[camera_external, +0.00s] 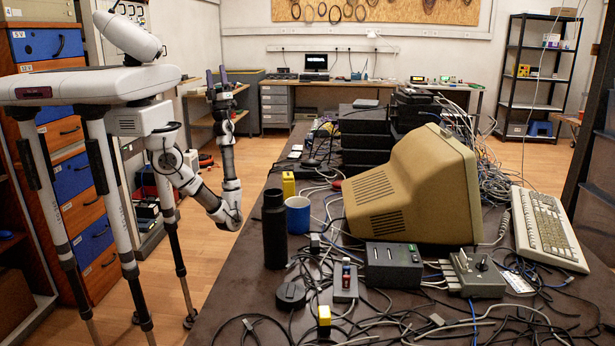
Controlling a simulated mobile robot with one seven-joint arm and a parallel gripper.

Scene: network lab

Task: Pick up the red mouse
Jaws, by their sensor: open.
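A small red object (337,185), possibly the red mouse, lies on the dark table (235,285) behind the blue mug (298,214) and left of the beige monitor. It is too small to make out its shape, and cables lie around it. My gripper (217,80) is raised on the left, above floor level and left of the table. Its fingers point up and are open, with nothing visible between them. It is well apart from the red object.
The beige monitor (415,190) stands right of the red object. A black bottle (274,229) and a yellow block (288,185) stand near the mug. Stacked black boxes (365,140) rise behind. Loose cables cover much of the table; its near left edge is mostly clear.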

